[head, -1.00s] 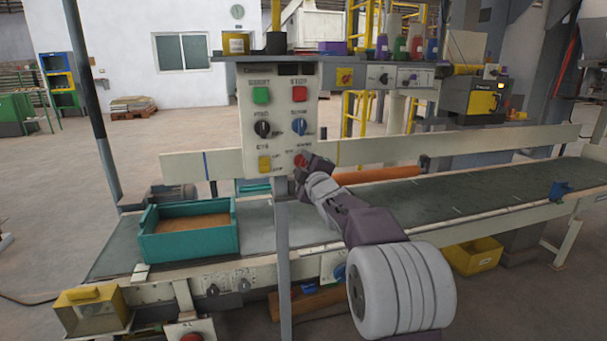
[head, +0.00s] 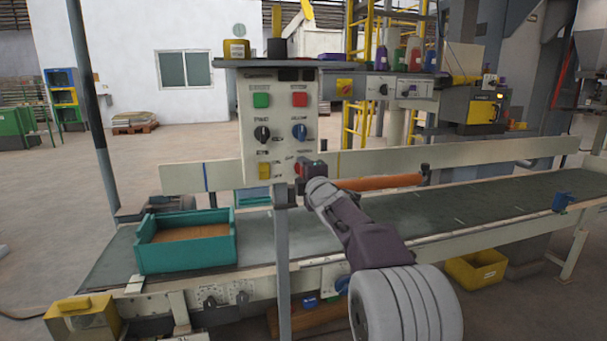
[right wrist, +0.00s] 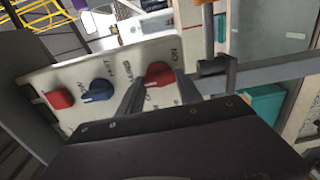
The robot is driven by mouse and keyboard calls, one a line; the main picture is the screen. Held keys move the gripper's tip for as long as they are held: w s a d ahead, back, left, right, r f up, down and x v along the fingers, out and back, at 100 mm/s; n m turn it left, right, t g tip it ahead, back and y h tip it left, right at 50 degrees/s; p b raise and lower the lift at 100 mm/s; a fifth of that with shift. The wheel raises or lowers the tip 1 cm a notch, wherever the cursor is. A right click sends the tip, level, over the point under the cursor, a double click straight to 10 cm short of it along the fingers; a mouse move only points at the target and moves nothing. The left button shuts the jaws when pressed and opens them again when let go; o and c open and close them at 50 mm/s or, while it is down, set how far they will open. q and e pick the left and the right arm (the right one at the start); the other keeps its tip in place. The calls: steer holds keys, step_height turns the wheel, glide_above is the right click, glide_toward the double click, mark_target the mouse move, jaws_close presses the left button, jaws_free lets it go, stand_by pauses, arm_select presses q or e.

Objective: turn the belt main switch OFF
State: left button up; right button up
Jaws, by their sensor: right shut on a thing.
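A pale control panel (head: 282,118) stands on a post in front of the belt. A red rotary switch (right wrist: 157,74) is at its lower right; its red edge also shows in the head view (head: 297,168). My right gripper (head: 306,171) is at this switch. In the right wrist view its two fingers (right wrist: 159,84) stand on either side of the red knob and are shut on it. My left gripper is not in view.
The panel also carries a green button (head: 261,100), a red button (head: 300,99), a black knob (head: 262,133), a blue knob (head: 300,132) and a yellow switch (head: 264,171). A teal tray (head: 185,255) sits on the belt (head: 390,219) at the left.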

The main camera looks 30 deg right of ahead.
steer(key=o, duration=1.4)
steer(key=v, duration=0.9)
steer(key=shift+s+p, duration=0.1)
steer(key=shift+p, duration=0.2)
